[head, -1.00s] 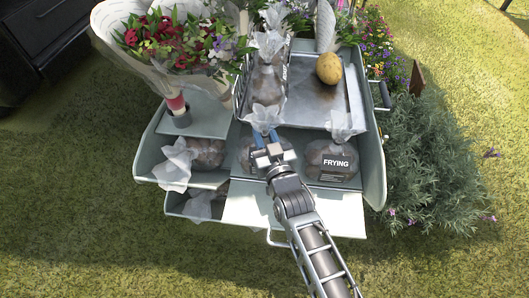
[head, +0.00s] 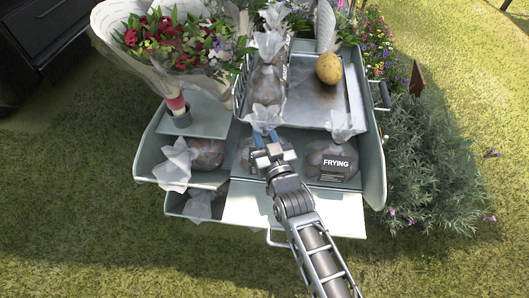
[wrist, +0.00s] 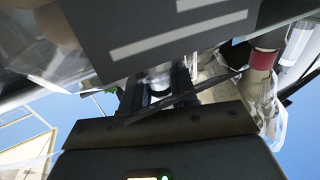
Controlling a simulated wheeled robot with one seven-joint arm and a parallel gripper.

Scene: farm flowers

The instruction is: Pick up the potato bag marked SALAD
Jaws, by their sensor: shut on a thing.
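My gripper (head: 264,136) is shut on the gathered neck of the middle potato bag (head: 246,158) in the front row of the cart. Whether the bag touches the compartment floor cannot be told.
A bag marked FRYING (head: 335,163) stands close on the right, another wrapped bag (head: 205,153) on the left. Behind are upright bags, a metal tray (head: 315,105) with a potato (head: 328,69) and a bouquet (head: 175,42). A pale shelf (head: 340,212) juts out in front.

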